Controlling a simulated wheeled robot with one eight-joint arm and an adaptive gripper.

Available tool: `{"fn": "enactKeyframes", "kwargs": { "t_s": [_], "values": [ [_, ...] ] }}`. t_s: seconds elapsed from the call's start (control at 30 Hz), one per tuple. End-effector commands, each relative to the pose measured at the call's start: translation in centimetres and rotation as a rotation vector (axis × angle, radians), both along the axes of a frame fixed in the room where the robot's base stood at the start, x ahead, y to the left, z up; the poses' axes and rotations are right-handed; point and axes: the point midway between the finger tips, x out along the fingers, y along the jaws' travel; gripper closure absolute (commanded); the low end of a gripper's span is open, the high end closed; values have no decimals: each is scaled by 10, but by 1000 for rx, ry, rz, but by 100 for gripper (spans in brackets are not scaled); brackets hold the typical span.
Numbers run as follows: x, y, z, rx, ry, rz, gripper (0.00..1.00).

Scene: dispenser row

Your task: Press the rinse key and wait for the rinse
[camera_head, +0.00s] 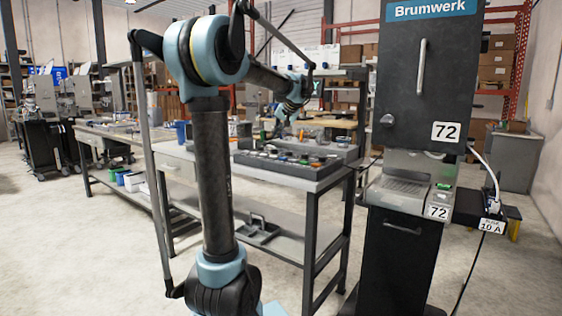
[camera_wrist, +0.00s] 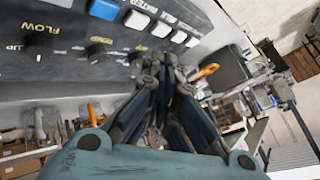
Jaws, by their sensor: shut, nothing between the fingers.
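A dark control panel (camera_wrist: 60,65) fills the upper left of the wrist view. It carries a blue key (camera_wrist: 104,9), a row of several white keys (camera_wrist: 137,20) and black knobs, one (camera_wrist: 38,52) beside the word FLOW. No label reads clearly as rinse, so I cannot tell which key it is. My gripper (camera_wrist: 166,60) is shut and empty, its fingertips in front of the panel's lower edge near the white keys. I cannot tell whether they touch it. In the head view my gripper (camera_head: 281,126) is above the grey workbench (camera_head: 315,178), small and partly hidden.
A tall dark Brumwerk dispenser (camera_head: 425,70) numbered 72 stands at the right, with a drip tray (camera_head: 400,188) and a green-lit part (camera_head: 443,186). Floor is clear at the lower left.

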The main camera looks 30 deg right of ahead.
Motion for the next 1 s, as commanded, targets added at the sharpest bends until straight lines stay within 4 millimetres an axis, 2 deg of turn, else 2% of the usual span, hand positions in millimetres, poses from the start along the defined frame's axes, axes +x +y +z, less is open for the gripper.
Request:
{"fn": "enactKeyframes", "kwargs": {
  "t_s": [0.03, 0.1, 0.23, 0.67, 1.0],
  "values": [
    [-1, -16, 3, 1, -10, -17, 100],
    [-1, -29, 6, 1, -22, -31, 100],
    [-2, -41, 9, 3, -33, -45, 100],
    [-2, -42, 7, 2, -33, -45, 100],
    [-2, -41, -26, 3, -33, -45, 100]
  ]
}}
